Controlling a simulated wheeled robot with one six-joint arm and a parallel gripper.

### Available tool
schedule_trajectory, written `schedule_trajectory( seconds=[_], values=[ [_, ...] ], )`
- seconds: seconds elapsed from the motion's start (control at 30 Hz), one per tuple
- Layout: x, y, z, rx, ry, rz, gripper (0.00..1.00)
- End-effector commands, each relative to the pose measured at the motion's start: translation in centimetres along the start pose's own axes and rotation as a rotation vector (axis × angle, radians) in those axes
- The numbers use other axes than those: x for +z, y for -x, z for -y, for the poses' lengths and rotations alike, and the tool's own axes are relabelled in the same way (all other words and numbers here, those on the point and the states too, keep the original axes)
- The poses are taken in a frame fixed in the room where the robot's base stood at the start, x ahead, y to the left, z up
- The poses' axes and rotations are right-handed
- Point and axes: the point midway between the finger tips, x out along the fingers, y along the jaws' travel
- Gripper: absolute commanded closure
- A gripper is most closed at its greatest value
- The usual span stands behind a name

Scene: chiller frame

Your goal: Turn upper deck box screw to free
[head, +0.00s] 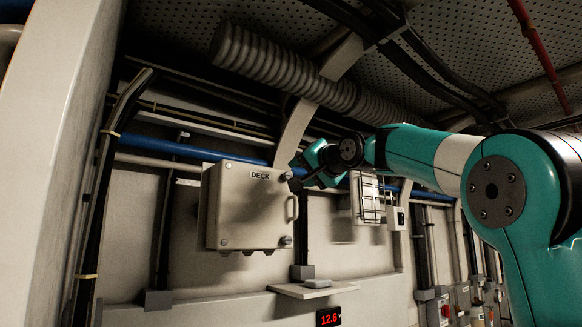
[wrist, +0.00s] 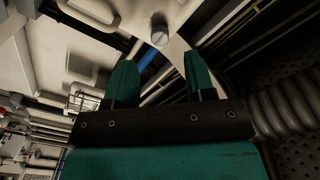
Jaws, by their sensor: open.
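The pale deck box (head: 248,212) hangs on the wall in the head view, with a DECK label, a handle and its door shut. Its upper screw (head: 286,176) is a dark knob at the upper right corner of the door, close beside my gripper (head: 297,171). A similar lower screw (head: 286,240) sits at the lower right corner. In the wrist view my gripper (wrist: 157,64) is open and empty. A grey round screw head (wrist: 160,36) shows just beyond the gap between the fingertips, apart from both.
A blue pipe (head: 165,146) runs behind the box. A small shelf (head: 312,290) and a red display (head: 329,318) are below. A wire-guarded fixture (head: 368,197) is on the wall to the right. A ribbed duct (head: 280,70) passes overhead.

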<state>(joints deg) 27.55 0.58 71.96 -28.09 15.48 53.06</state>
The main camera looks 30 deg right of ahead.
Motion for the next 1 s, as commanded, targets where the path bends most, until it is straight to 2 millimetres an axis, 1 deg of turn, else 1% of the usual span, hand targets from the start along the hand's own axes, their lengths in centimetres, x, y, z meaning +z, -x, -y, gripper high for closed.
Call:
schedule_trajectory(
  seconds=[0.03,0.1,0.2,0.3,0.43,0.7,0.87,0.9,0.93,1.0],
  values=[
    [-0.3,-1.2,0.3,0.000,-0.003,0.005,0.50],
    [-0.2,-2.5,0.3,0.000,-0.002,0.004,0.50],
    [-0.2,-4.0,0.3,0.001,-0.002,0.003,0.50],
    [-0.2,-5.0,0.2,-0.001,-0.001,0.002,0.50],
    [-0.1,-5.6,0.0,0.001,0.000,0.001,0.50],
    [0.0,-5.7,0.0,0.000,0.000,0.000,0.50],
    [0.0,-5.7,0.0,0.000,0.000,0.000,0.87],
    [0.0,-5.7,0.0,0.001,0.000,0.000,0.96],
    [0.0,-5.7,0.0,0.001,0.000,0.000,1.00],
    [0.0,-5.7,0.0,0.001,0.000,0.000,1.00]
  ],
)
